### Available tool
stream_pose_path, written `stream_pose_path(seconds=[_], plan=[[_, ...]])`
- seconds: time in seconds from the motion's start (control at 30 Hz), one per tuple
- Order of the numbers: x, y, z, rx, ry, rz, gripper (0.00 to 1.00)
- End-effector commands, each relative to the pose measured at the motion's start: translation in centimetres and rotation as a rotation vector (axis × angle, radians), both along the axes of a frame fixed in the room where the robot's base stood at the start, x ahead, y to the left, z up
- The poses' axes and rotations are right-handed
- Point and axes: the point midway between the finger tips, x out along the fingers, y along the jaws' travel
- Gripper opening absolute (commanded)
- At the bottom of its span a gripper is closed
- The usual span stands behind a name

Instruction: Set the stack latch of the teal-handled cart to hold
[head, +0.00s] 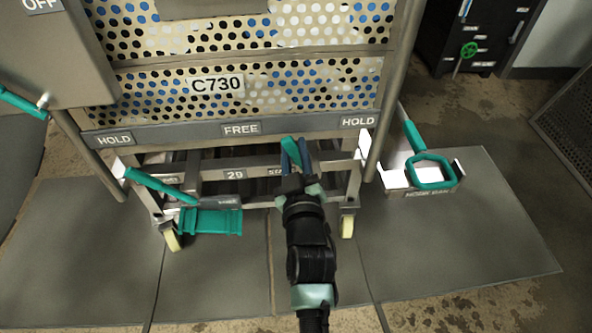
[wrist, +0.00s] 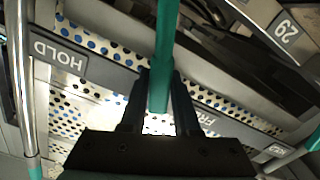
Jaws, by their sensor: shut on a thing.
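The perforated metal cart (head: 216,120), marked C730, fills the upper middle of the head view. Its front rail (head: 190,137) carries a FREE label (head: 241,129) in the middle and a HOLD label at each end, left (head: 114,139) and right (head: 357,121). My gripper (head: 295,160) is shut on a teal lever (head: 289,148), the stack latch handle, below the rail. The lever stands between FREE and the right HOLD. In the wrist view the teal lever (wrist: 165,55) passes between the fingers, with a HOLD label (wrist: 58,55) to its left and FREE partly hidden behind a finger.
Another teal lever (head: 160,185) and a teal pedal (head: 211,221) are at the cart's lower left. A teal loop handle (head: 431,169) stands right of the cart. A grey box (head: 60,55) is at the upper left. Open floor plates (head: 480,220) lie at the right.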

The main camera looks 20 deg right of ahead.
Motion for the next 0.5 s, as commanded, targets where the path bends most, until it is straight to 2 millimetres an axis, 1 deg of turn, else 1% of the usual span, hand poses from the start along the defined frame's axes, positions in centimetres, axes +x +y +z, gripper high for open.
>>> stream_pose_path(seconds=[0.13,0.5], plan=[[0.0,-1.2,0.2,0.135,-0.041,-0.005,0.00],[-1.0,-4.7,0.4,0.475,-0.137,-0.005,0.00]])
